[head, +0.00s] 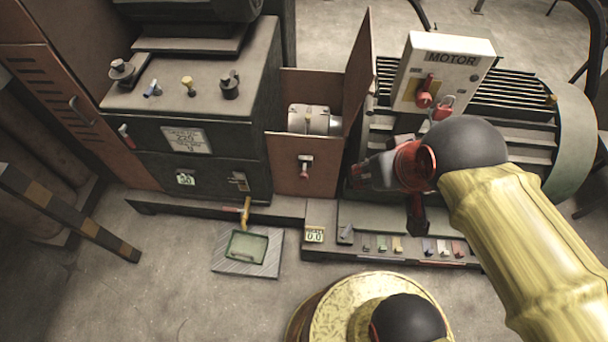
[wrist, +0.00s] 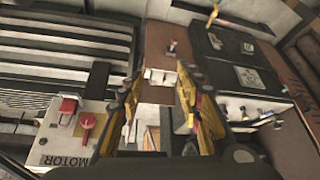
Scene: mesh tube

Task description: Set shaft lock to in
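In the wrist view the lever (wrist: 172,47) shows beyond the fingers, on the brown panel (wrist: 158,35). My gripper (head: 362,176) is to the right of the guard box, apart from the lever. In the wrist view its two fingers (wrist: 160,82) are spread with nothing held between them. The lever's exact setting cannot be told.
The brown guard lid (head: 360,75) stands raised beside the coupling. The MOTOR panel (head: 447,70) with red switches rises at the right. A dark control cabinet (head: 215,110) stands left. A low ledge with coloured tabs (head: 397,244) runs below my gripper.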

